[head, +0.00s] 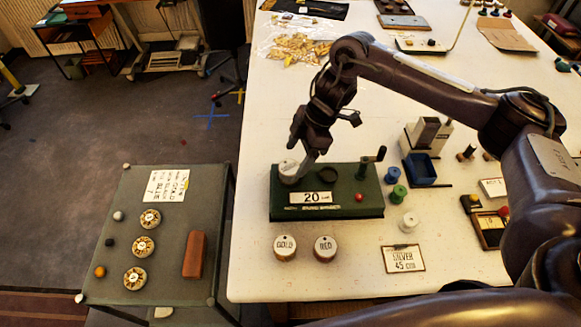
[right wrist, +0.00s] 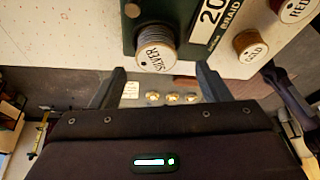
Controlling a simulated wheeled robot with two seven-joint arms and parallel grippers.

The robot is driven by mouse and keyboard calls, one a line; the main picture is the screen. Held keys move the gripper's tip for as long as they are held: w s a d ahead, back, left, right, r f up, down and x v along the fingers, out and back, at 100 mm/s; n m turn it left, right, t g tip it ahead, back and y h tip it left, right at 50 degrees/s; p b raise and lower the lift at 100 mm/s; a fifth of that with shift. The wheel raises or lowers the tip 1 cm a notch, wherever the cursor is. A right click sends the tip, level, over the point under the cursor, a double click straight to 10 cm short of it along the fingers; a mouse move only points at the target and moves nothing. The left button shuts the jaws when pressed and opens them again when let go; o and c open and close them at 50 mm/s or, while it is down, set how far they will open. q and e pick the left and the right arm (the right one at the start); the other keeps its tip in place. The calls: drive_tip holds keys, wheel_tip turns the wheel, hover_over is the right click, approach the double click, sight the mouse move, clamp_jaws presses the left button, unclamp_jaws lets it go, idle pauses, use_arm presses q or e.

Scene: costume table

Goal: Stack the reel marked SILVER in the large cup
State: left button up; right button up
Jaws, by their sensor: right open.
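The SILVER reel (right wrist: 156,57), with a white lettered top and grey winding, is at the left end of the green box (head: 345,200) marked 20; it also shows in the head view (head: 287,171). My right gripper (head: 300,166) is open above and beside this reel. In the right wrist view its fingers (right wrist: 161,78) are spread on either side of the reel's near edge, with no clear contact. A dark round cup (head: 327,175) is on the box to the right of the reel. Whether a cup lies under the reel is hidden. My left gripper is not in view.
GOLD (head: 285,248) and RED (head: 325,248) reels stand in front of the box. A crank (head: 370,162) rises at its right end. A grey side table (head: 160,240) stands left.

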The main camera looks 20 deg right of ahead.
drive_tip(key=v, duration=0.7)
drive_tip(key=shift+w, duration=0.1)
